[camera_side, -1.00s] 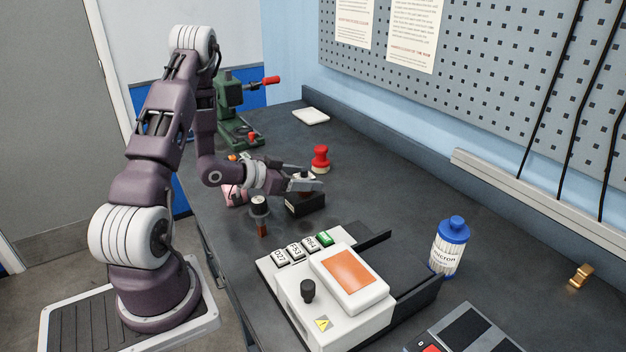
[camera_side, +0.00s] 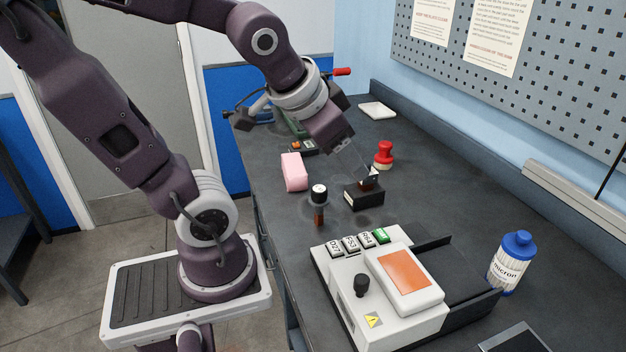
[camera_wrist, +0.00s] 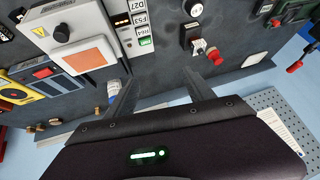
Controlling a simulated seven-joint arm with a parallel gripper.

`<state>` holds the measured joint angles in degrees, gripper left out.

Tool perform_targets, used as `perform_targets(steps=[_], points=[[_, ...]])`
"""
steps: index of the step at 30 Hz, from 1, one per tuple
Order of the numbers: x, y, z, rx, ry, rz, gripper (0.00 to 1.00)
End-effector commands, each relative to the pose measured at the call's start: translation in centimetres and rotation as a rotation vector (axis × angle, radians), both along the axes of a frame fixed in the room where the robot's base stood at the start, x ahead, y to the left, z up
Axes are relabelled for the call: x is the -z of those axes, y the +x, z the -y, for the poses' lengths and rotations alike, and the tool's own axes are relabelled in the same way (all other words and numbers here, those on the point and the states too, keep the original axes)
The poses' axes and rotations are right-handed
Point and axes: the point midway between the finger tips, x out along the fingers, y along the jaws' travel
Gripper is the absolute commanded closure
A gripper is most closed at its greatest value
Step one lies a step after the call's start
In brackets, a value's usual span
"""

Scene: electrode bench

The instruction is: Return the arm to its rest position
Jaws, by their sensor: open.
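My gripper (camera_side: 354,164) hangs above the bench in the side view, its fingers pointing down and right and slightly blurred. In the wrist view my gripper (camera_wrist: 160,88) shows two separated fingers with nothing held between them. In the side view a black block (camera_side: 364,199) with a small reddish-brown piece on top stands just beyond the fingertips in the picture. The exact gap is hard to tell. The block also shows in the wrist view (camera_wrist: 190,36), apart from the fingers.
A dark post with a white top (camera_side: 319,197) and a pink block (camera_side: 294,172) stand left of the black block. A red knob-shaped item (camera_side: 384,155) is behind it. A white machine with an orange screen (camera_side: 409,277) and a blue-capped bottle (camera_side: 511,263) are nearer the front.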

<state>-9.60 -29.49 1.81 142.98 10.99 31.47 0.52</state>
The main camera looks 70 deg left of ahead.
Motion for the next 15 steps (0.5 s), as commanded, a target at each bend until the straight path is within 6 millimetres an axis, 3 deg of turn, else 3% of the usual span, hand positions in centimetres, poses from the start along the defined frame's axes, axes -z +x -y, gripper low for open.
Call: perform_targets(steps=[1, 3, 6, 15], points=[[-0.5, -2.5, 2.7, 0.036, -0.056, -0.017, 0.38], [-0.6, -5.5, 5.3, 0.074, -0.123, -0.06, 0.38], [-0.5, -7.6, 6.8, 0.101, -0.167, -0.095, 0.38], [-0.5, -7.9, 7.0, 0.102, -0.173, -0.105, 0.38]])
